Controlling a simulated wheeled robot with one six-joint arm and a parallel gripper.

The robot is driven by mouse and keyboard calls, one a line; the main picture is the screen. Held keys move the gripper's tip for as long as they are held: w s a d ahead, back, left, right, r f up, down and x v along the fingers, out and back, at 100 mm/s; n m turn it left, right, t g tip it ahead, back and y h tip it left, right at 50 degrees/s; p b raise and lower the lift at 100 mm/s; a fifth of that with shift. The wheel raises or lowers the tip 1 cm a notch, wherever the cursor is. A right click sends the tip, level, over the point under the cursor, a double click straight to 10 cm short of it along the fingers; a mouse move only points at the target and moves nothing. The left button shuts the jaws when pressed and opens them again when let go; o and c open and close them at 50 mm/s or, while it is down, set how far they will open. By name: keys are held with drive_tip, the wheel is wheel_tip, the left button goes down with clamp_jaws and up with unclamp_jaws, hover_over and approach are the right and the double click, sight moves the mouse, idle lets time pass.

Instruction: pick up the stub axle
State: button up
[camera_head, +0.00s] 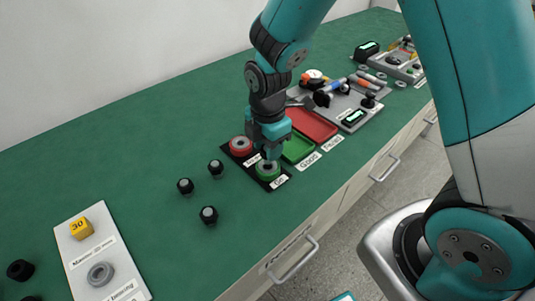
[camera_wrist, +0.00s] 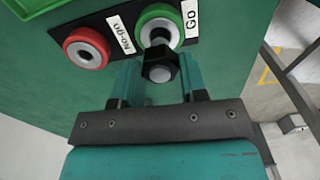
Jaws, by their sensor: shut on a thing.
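My gripper (camera_head: 266,146) is over the black gauge board, close to the green "Go" ring (camera_head: 268,171). In the wrist view its two fingers (camera_wrist: 160,80) are shut on a stub axle (camera_wrist: 160,67), a black hex body with a silvery end. The axle lies in line with the hole of the green ring (camera_wrist: 158,25); I cannot tell how far it is in the hole. In the head view the held axle is mostly hidden by the gripper. More stub axles stand upright on the green table, one nearer (camera_head: 209,214) and two behind (camera_head: 185,185) (camera_head: 216,167).
The red "No-go" ring (camera_head: 241,146) is beside the green one. A green tray (camera_head: 297,149) and a red tray (camera_head: 313,124) lie to the right, with a grey tool board (camera_head: 352,103) beyond. A white board (camera_head: 77,262) is at front left. The table's left middle is clear.

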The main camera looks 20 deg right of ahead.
wheel_tip(320, 180, up, 16)
drive_tip(key=shift+f+p, duration=0.1)
drive_tip(key=shift+p, duration=0.25)
drive_tip(key=shift+r+p, duration=0.3)
drive_tip(key=shift+r, duration=0.2)
